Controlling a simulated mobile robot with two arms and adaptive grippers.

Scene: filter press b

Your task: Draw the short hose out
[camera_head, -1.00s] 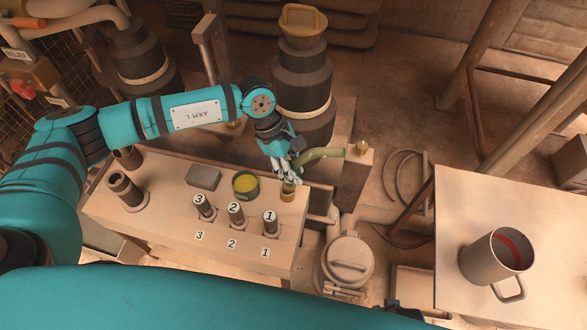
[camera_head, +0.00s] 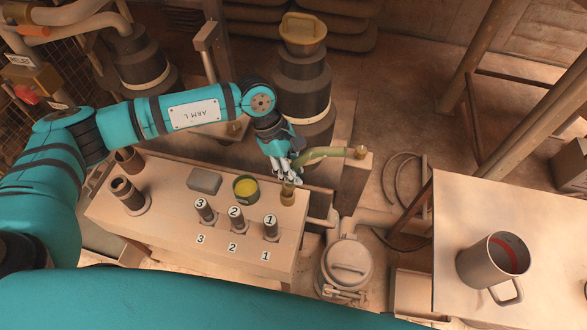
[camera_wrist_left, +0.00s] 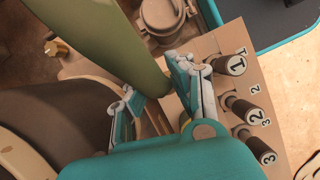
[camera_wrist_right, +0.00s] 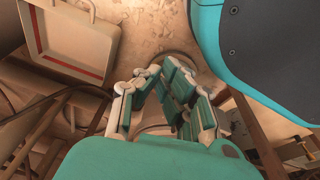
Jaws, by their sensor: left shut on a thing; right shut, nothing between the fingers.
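The short green hose (camera_head: 325,153) curves from a brass fitting (camera_head: 361,152) on a post to my left gripper (camera_head: 287,176). The left gripper is shut on the hose near its left end, just above a brass socket (camera_head: 288,196) at the bench's far right corner. The fingers hide the hose end, so I cannot tell whether it is fully clear of the socket. In the left wrist view the hose (camera_wrist_left: 95,35) runs large from the top into the fingers (camera_wrist_left: 165,88). My right gripper (camera_wrist_right: 161,70) is shut and empty in its own wrist view.
Three numbered posts, including post 1 (camera_head: 270,222), stand at the bench front. A yellow-filled cup (camera_head: 245,187) and grey block (camera_head: 204,180) sit behind them. A dark pump column (camera_head: 303,95) stands behind the gripper. A mug (camera_head: 492,258) stands on the right table (camera_head: 455,205).

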